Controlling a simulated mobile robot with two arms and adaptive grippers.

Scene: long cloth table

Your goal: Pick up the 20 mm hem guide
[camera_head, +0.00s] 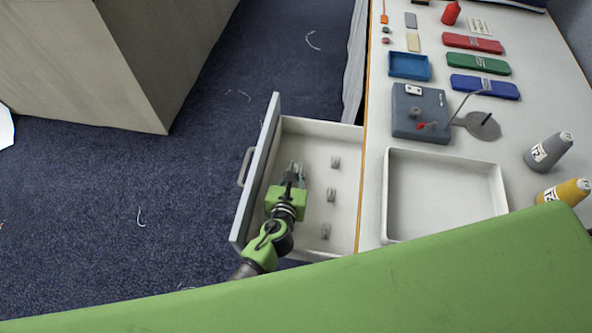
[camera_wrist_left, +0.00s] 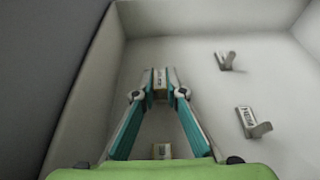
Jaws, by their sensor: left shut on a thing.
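My left gripper (camera_head: 293,172) is inside the open drawer, toward its left side. In the left wrist view its two fingertips (camera_wrist_left: 160,82) are closed on a small grey metal piece (camera_wrist_left: 160,92), a hem guide. Its marking is too small to read, and the fingers hide much of it. Other small bent metal guides lie in the drawer to the right of the gripper: a far one (camera_head: 335,162), a middle one (camera_head: 331,194) and a near one (camera_head: 325,231). I cannot read which is 20 mm. My right gripper is not in view.
The drawer (camera_head: 345,135) is pulled out from the table, its walls close around my gripper. On the table are an empty white tray (camera_head: 444,158), a grey block (camera_head: 420,128), a blue tray (camera_head: 409,66) and thread cones (camera_head: 549,151). Blue carpet lies to the left.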

